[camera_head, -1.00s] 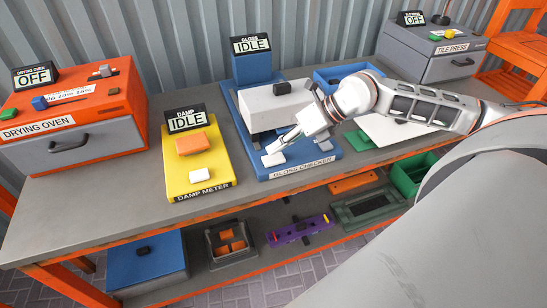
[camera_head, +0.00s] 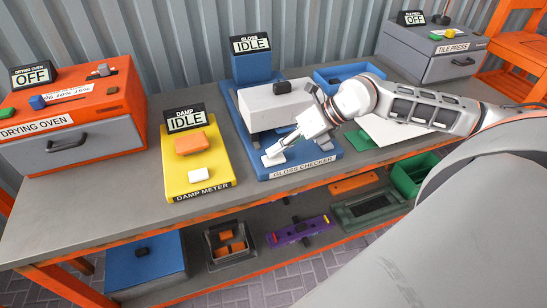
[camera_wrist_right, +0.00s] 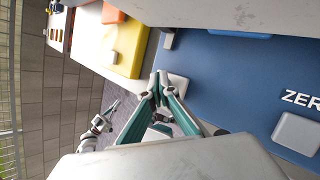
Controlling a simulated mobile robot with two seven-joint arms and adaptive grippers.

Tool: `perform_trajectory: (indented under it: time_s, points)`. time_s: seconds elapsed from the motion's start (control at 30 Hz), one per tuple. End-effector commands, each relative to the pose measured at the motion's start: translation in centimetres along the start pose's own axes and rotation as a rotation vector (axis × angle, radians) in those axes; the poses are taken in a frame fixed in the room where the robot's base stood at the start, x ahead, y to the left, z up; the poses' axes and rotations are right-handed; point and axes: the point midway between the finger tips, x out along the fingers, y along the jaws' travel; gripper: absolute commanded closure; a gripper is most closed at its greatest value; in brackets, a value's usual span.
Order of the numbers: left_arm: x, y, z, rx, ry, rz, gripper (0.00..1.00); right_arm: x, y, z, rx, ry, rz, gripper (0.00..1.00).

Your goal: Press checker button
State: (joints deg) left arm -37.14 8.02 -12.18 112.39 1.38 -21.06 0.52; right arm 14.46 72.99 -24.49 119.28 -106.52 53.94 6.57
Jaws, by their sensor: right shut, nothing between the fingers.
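The blue gloss checker (camera_head: 262,173) stands on the bench with its display (camera_head: 250,44) reading IDLE. A white block-like housing (camera_head: 268,108) sits on it. A light button (camera_head: 273,159) is at its front left, and it also shows in the right wrist view (camera_wrist_right: 178,84). A grey button (camera_wrist_right: 297,133) lies beside the letters "ZER". My right gripper (camera_head: 272,152) is shut and empty, its fingertips (camera_wrist_right: 158,76) at the light button. I cannot tell whether they touch it.
The yellow damp meter (camera_head: 200,178), with an orange block (camera_head: 191,143) on it, stands close to the left. The orange drying oven (camera_head: 110,125) is farther left. A blue tray (camera_head: 347,70) and the grey tile press (camera_head: 430,60) are to the right. Bare bench lies in front.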

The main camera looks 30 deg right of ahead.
Motion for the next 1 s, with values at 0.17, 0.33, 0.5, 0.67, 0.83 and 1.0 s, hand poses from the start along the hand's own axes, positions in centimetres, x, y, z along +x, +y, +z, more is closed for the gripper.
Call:
perform_trajectory:
  time_s: [0.17, 0.33, 0.5, 0.67, 0.83, 1.0]
  points:
    - [0.09, 0.05, 0.25, 0.0, -0.002, 0.0, 1.0, 0.17, -0.14, -0.15, 0.0, 0.001, 0.0, 1.0]
    - [0.15, 0.08, 0.41, 0.0, -0.003, 0.001, 1.0, 0.31, -0.24, -0.25, 0.0, 0.001, 0.0, 1.0]
    - [0.22, 0.11, 0.56, -0.001, -0.004, 0.001, 1.0, 0.44, -0.33, -0.36, 0.001, 0.001, 0.0, 1.0]
    - [0.27, 0.13, 0.7, -0.001, -0.005, 0.001, 1.0, 0.57, -0.43, -0.47, 0.001, 0.002, 0.0, 1.0]
    - [0.25, 0.12, 0.65, -0.001, -0.005, 0.001, 1.0, 0.54, -0.4, -0.46, 0.001, 0.002, 0.0, 1.0]
    - [0.22, 0.11, 0.56, -0.001, -0.004, 0.001, 1.0, 0.46, -0.34, -0.4, 0.001, 0.002, 0.0, 1.0]
